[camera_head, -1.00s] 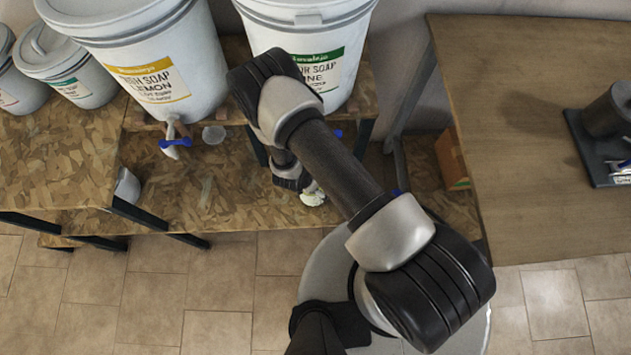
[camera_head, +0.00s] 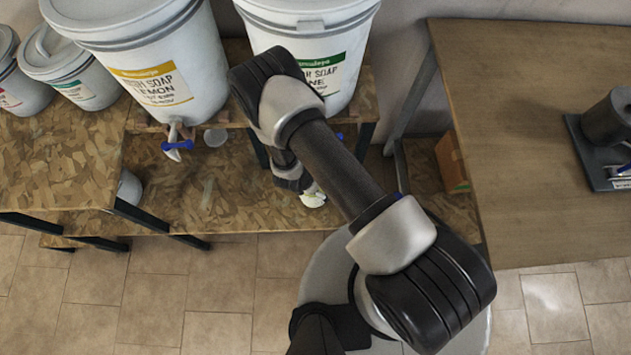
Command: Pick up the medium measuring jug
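I cannot make out for certain which thing is the medium measuring jug. A small pale round cup-like thing (camera_head: 215,137) sits on the wooden shelf below the drums. A white rounded container (camera_head: 130,187) is partly hidden under the left shelf's edge. My arm reaches toward the right drum, and its wrist (camera_head: 290,177) hangs over the lower shelf. A small whitish thing (camera_head: 313,198) shows just by the wrist, too small to identify. My gripper's fingers are hidden or too small to read, so I cannot tell whether they hold anything.
A large white drum (camera_head: 150,60) with a lemon label has a blue-handled tap (camera_head: 176,146). Another white drum (camera_head: 335,50) stands behind my arm. Smaller drums stand at left. A wooden table (camera_head: 540,120) holds a dark device (camera_head: 607,125) at right. A cardboard box (camera_head: 452,163) sits below.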

